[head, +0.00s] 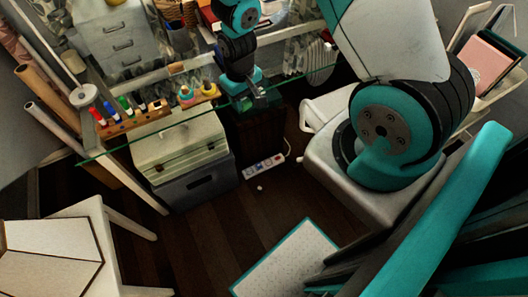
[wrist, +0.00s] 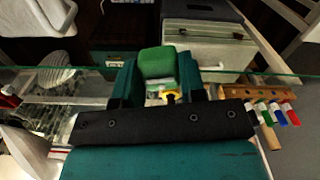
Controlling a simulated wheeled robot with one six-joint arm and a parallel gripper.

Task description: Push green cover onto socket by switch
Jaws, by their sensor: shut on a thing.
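My gripper (wrist: 158,80) is shut on the green cover (wrist: 158,64), a rounded block between its two fingers in the wrist view. In the head view my gripper (head: 260,100) is near the front edge of the glass tabletop, above floor level and apart from the power strip. I cannot clearly make out the cover there. The white power strip (head: 265,165) lies on the dark wood floor, right of the grey boxes, with a small red switch (head: 279,158) near its right end. Part of a white strip shows at the top edge of the wrist view (wrist: 132,2).
Stacked boxes (head: 185,155) stand left of the strip. A wooden rack (head: 132,122) of coloured markers is on the glass tabletop (head: 160,137). A white chair (head: 335,140) is to the right. A small white object (head: 260,188) lies on the floor. Floor before the strip is mostly clear.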

